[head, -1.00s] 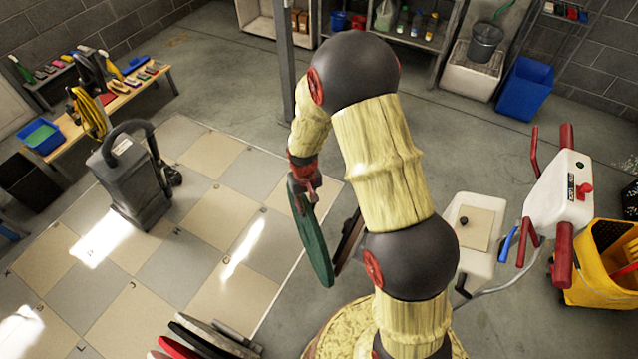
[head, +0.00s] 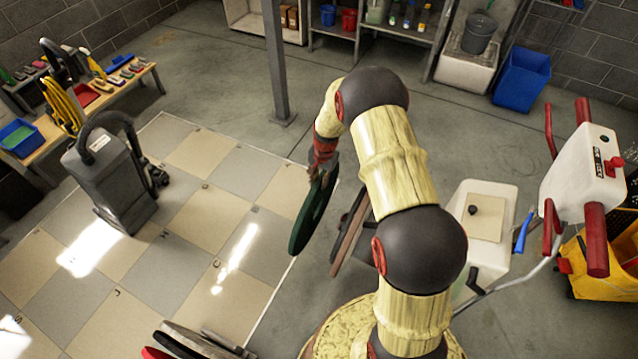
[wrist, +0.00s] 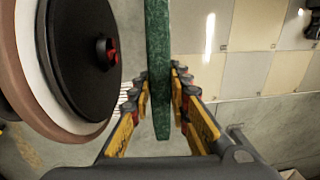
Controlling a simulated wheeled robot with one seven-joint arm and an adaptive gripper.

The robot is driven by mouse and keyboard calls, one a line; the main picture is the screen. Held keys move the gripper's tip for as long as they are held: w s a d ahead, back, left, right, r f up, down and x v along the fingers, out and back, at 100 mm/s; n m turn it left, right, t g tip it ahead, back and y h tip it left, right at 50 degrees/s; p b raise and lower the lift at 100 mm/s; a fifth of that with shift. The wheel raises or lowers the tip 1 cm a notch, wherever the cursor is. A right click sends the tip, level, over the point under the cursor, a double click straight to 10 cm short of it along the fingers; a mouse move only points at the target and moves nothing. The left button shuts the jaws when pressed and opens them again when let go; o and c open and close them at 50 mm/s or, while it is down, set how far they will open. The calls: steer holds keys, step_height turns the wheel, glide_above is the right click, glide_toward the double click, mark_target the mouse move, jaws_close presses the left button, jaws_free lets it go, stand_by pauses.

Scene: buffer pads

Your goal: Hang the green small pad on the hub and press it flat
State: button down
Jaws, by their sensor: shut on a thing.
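My gripper (wrist: 160,76) is shut on the green pad (wrist: 158,35), which shows edge-on between the two fingers in the wrist view. In the head view the gripper (head: 320,172) holds the pad (head: 308,222) by its upper edge, and the pad hangs steeply tilted. The hub (wrist: 107,52) is a small black and red knob in the middle of a black disc, to the left of the pad in the wrist view. The pad is apart from the hub. In the head view the disc's brown and dark edge (head: 347,238) shows right of the pad, partly hidden by my arm.
The floor machine's white body and red handles (head: 592,170) stand at the right, beside a yellow bucket (head: 590,275). A grey vacuum (head: 110,180) stands on the checkered floor at the left. Several round pads (head: 185,340) stand at the bottom. A post (head: 275,60) rises behind my arm.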

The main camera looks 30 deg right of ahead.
steer(key=shift+s+d, duration=0.45)
steer(key=s+d, duration=0.3)
steer(key=s, duration=0.2)
steer(key=shift+d+f, duration=0.25)
steer(key=shift+d, duration=0.15)
steer(key=shift+s+d, duration=0.25)
steer(key=shift+s, duration=0.2)
stand_by(0.4)
steer(key=shift+s+d+f, duration=0.1)
steer(key=shift+s+d, duration=0.3)
steer(key=shift+s, duration=0.1)
steer(key=shift+s+d, duration=0.1)
steer(key=shift+d, duration=0.05)
stand_by(0.6)
steer(key=shift+s+d, duration=0.35)
steer(key=shift+s, duration=0.15)
